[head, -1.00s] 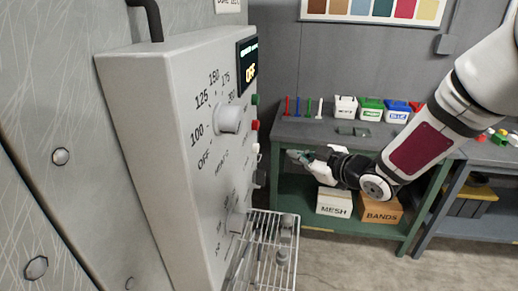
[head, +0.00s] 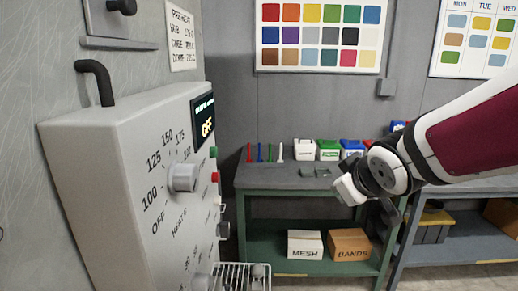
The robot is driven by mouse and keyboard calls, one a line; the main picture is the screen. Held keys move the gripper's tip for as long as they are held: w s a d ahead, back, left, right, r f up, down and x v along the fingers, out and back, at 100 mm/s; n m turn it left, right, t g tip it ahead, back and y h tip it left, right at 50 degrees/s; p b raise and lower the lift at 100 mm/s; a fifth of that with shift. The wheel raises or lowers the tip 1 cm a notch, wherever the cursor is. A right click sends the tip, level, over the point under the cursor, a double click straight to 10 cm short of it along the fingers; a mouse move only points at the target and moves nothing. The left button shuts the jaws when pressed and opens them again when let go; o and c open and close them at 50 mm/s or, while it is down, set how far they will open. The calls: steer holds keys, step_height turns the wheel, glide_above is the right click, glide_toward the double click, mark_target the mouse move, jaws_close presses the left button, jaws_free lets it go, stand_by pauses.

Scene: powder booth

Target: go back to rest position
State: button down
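My gripper (head: 346,188) is at the right of the head view, in front of the green table's right part. Its fingers point left and somewhat toward the table, and I see nothing held. The finger gap is too small and turned away to tell if it is open or shut. The grey control box (head: 113,180) stands at the left, clear of my gripper. Its knob (head: 183,178) points near the 100 mark, and its display (head: 203,118) reads OFF.
The green table (head: 262,181) carries coloured sticks and lidded tubs (head: 304,149). Boxes marked MESH (head: 305,244) and BANDS (head: 349,244) sit on its lower shelf. A wire rack (head: 240,277) juts out below the control box. A second table stands at the right.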

steer(key=s+d+m+g, duration=0.1)
steer(key=s+m+g, duration=0.3)
steer(key=s, duration=1.9)
steer(key=shift+d+r+m, duration=0.2)
steer(key=shift+r+m, duration=0.2)
steer(key=shift+m, duration=0.6)
